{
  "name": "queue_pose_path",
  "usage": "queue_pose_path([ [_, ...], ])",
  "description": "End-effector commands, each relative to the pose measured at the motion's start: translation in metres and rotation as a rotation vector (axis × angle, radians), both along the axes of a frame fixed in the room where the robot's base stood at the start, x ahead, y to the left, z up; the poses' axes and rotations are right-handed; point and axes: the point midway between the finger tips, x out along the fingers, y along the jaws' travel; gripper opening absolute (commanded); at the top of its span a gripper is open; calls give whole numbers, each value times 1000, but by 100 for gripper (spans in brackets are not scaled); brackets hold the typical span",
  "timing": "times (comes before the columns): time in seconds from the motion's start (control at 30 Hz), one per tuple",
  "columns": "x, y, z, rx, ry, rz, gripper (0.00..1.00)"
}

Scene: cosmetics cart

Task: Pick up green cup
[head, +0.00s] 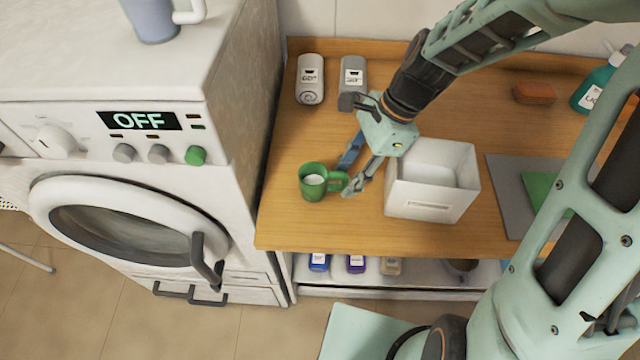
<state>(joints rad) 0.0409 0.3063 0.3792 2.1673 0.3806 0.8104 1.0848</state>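The green cup (311,190) stands upright on the wooden counter, near its front left part. Something white shows inside it. Its handle points right, toward my gripper. My gripper (346,178) reaches down from the upper right, with its two fingers apart. One finger is behind the handle and the other is in front of it. Whether the fingers touch the handle cannot be seen.
A white box (432,205) stands close to the right of my gripper. Two containers, one white (310,80) and one grey (352,76), stand at the back. A washing machine (130,150) borders the counter on the left. The counter's front edge (340,252) is close to the cup.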

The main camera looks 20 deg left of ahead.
Motion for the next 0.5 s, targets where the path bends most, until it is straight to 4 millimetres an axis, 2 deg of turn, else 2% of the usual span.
queue_pose_path([
  [0.13,-3,5,-15,1,1,0,33],
  [0.37,-2,6,-17,0,-2,0,33],
  [0.5,-2,6,-17,0,-2,0,21],
])
